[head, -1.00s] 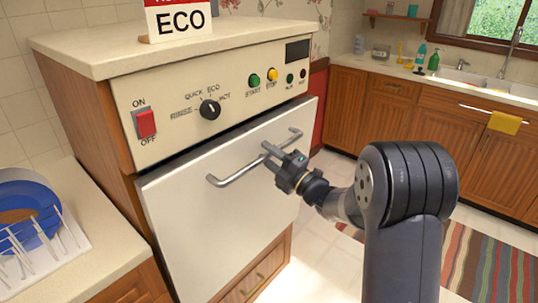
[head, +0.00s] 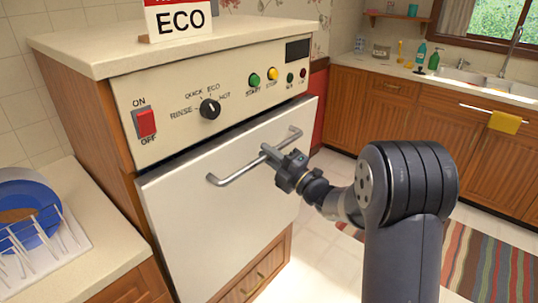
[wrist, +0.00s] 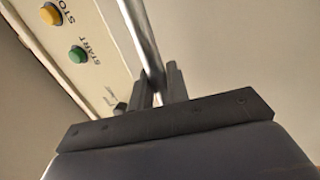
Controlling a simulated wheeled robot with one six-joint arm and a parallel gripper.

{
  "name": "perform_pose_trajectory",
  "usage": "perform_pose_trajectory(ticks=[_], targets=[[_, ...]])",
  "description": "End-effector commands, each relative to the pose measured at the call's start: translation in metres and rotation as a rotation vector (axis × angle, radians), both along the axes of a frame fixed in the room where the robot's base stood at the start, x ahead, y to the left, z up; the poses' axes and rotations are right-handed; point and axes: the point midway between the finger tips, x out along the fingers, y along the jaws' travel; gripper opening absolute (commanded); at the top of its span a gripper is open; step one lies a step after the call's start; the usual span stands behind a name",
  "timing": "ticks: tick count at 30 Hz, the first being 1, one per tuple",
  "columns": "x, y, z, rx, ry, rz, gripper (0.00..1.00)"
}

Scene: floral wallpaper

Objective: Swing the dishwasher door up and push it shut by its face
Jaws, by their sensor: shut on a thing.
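The cream dishwasher door (head: 215,225) stands nearly upright under the control panel. A dark gap shows along its top edge, so it looks slightly ajar. Its metal bar handle (head: 236,175) runs across the upper part of the door face. My gripper (head: 270,154) is at the handle, right of its middle, and shut on the bar. In the wrist view the handle bar (wrist: 143,45) passes between the two dark fingers of my gripper (wrist: 158,90). The door's latch and hinge are not visible.
The control panel (head: 180,110) has a red switch, a dial and coloured buttons. An ECO sign (head: 180,20) stands on the top. A dish rack (head: 40,255) with a blue plate is on the left counter. Open floor and a striped rug (head: 490,265) lie to the right.

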Motion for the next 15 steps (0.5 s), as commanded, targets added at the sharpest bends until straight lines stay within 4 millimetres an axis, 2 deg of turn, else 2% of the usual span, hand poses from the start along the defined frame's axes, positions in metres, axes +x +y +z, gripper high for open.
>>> perform_pose_trajectory(ticks=[9, 15], targets=[[0.021, 0.028, 0.011, -0.052, 0.041, 0.003, 0.0], [0.028, 0.036, 0.01, -0.067, 0.052, 0.001, 0.0]])
